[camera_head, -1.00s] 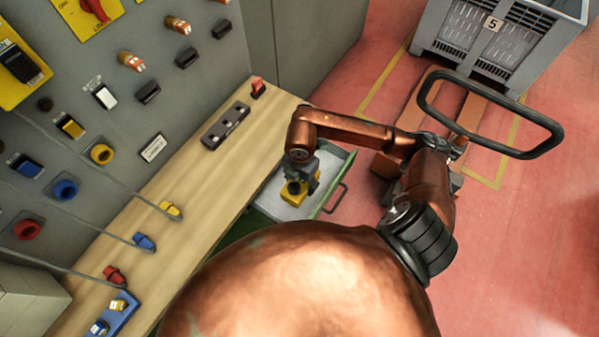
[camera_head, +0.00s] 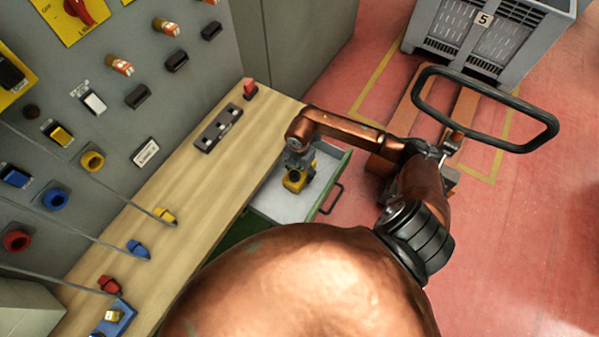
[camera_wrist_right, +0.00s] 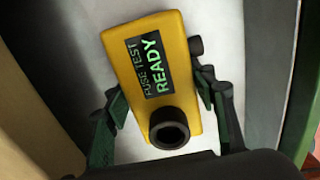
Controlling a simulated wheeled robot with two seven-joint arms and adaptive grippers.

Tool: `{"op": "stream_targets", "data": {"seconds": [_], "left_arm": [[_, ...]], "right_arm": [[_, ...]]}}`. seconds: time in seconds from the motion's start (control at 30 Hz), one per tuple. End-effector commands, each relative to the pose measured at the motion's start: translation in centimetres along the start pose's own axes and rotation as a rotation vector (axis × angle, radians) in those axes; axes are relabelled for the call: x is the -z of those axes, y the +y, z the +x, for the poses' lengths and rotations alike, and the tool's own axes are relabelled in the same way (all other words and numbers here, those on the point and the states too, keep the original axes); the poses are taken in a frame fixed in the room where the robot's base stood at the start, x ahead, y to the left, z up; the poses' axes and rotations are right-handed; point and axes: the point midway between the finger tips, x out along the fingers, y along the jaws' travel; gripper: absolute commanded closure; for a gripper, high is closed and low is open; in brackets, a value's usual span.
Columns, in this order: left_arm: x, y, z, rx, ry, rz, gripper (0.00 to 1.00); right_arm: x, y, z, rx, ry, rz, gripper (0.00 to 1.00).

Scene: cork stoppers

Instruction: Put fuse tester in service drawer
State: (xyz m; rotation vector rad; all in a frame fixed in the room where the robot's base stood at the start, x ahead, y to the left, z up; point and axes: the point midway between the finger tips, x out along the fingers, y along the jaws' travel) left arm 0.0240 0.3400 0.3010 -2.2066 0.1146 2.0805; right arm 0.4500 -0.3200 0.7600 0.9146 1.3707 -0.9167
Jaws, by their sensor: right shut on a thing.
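The fuse tester (camera_head: 293,182) is a small yellow box with a black round knob; its dark label reads "FUSE TEST READY" in green in the right wrist view (camera_wrist_right: 140,35). My right gripper (camera_head: 299,168) is shut on it, with a finger on each side in the right wrist view (camera_wrist_right: 160,92). The service drawer (camera_head: 272,207) is open below the bench, with a pale floor and green sides. The tester is over or in the drawer; whether it touches the floor I cannot tell. My left gripper is not in view.
The wooden bench (camera_head: 185,185) runs along a grey panel (camera_head: 185,100) with switches and sockets. Plugs, a blue block (camera_head: 112,322) and a dark socket strip (camera_head: 218,130) are on the bench. A grey crate (camera_head: 480,35) and a pallet-truck handle (camera_head: 535,148) are at right.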

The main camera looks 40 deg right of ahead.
Motion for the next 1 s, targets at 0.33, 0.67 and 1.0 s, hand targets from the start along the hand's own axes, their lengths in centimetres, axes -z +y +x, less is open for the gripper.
{"op": "stream_targets", "data": {"seconds": [0.33, 0.67, 1.0], "left_arm": [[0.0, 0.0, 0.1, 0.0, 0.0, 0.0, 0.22], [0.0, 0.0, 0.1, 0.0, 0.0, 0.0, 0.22], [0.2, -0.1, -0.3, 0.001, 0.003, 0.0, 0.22]], "right_arm": [[0.0, 0.1, 0.3, -0.002, 0.0, -0.001, 0.85], [0.0, 0.1, 0.3, -0.001, 0.0, -0.001, 0.41], [-0.1, 0.1, -2.9, -0.005, -0.003, -0.003, 0.41]]}}
